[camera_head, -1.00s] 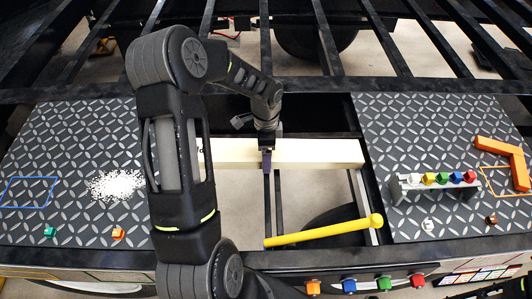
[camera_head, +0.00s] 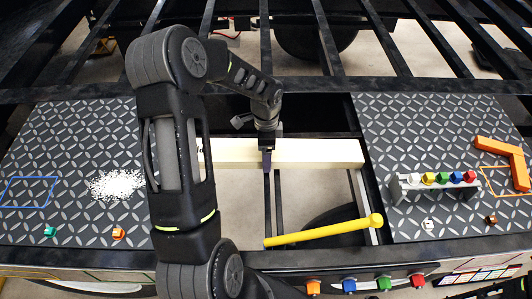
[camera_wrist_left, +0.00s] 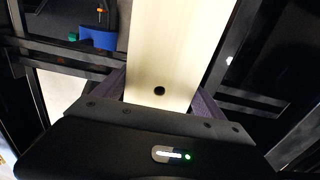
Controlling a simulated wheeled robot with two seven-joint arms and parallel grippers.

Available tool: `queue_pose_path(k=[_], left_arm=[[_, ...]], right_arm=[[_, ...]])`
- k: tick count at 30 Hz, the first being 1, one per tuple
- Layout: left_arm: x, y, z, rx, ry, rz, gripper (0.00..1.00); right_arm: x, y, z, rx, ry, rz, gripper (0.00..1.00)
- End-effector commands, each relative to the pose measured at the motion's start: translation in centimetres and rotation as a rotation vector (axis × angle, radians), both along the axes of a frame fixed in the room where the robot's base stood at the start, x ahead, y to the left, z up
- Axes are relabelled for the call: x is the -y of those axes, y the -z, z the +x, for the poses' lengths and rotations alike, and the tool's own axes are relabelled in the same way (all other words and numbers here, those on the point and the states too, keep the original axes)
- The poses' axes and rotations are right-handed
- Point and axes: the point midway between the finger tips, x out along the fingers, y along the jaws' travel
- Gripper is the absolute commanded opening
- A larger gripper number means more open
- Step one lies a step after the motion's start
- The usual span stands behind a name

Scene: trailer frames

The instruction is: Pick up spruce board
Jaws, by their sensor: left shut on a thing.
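The spruce board (camera_head: 318,152) is a long pale wooden plank lying left to right across the opening in the dark trailer frame. Its left part is hidden behind my left arm. My left gripper (camera_head: 267,160) points down over the board and is shut on it. In the left wrist view the pale board (camera_wrist_left: 178,50), with a dark round hole, runs between the two purple fingers of the left gripper (camera_wrist_left: 162,92). My right gripper is not in view.
A yellow bar (camera_head: 320,233) lies across the opening in front of the board. Diamond-plate panels flank it; the right one carries a rack (camera_head: 437,186) of coloured pieces and an orange angle piece (camera_head: 508,160), the left one a white granule pile (camera_head: 116,185). Frame beams (camera_head: 310,85) run behind.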

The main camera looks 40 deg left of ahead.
Motion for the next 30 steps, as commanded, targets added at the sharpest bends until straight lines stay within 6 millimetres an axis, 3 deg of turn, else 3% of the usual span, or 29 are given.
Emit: queue_pose_path(k=[15,24,30], left_arm=[[0.0,0.0,0.0,0.001,0.000,0.001,0.09],[0.0,-0.4,0.2,0.004,0.000,0.001,0.08],[-0.1,-2.3,0.2,0.007,0.000,0.002,0.08]], right_arm=[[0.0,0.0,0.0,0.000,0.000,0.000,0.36],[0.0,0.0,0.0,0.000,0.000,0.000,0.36],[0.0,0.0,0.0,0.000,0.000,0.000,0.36]])
